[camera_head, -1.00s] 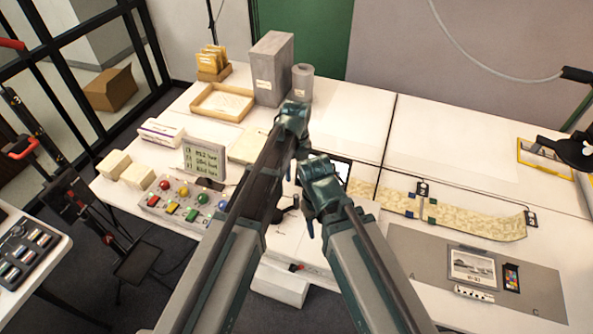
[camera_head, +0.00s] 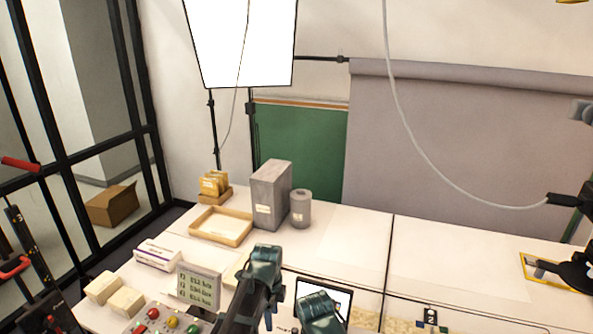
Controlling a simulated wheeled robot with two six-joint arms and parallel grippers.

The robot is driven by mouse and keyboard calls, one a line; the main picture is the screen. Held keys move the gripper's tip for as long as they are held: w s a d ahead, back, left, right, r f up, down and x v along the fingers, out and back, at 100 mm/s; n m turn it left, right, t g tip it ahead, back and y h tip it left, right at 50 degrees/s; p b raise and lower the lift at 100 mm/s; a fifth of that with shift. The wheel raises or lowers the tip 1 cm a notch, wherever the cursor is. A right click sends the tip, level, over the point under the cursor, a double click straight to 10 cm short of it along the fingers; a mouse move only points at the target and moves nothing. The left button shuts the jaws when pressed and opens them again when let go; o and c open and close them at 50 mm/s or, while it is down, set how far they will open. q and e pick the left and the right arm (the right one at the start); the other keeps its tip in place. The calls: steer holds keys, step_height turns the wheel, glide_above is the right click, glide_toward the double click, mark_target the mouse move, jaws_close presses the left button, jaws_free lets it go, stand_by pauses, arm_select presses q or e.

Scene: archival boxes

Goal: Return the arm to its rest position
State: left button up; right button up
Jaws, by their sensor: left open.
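My left arm (camera_head: 262,275) comes up from the bottom edge, left of the middle, with its teal joint in front of the white table (camera_head: 345,245). My left gripper (camera_head: 270,316) is low in the picture, mostly hidden by the arm, and open. I see nothing held in it. My right arm (camera_head: 320,310) shows only as a teal joint at the bottom edge, in front of a dark-framed screen (camera_head: 336,292). My right gripper is not in view.
A tall grey box (camera_head: 270,196), a grey cylinder (camera_head: 301,208), a shallow tray (camera_head: 222,239) and a file holder (camera_head: 214,186) stand at the back left. The back middle is clear.

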arm_select(q)
steer(key=s+a+n, duration=1)
steer(key=n, duration=1)
steer(key=s+d+f+m+y+b, duration=0.1)
steer(key=s+d+m, duration=0.2)
steer(key=s+d, duration=0.3)
steer(key=d, duration=0.5)
steer(key=shift+f+m+b, duration=0.25)
steer(key=shift+m+b, duration=0.05)
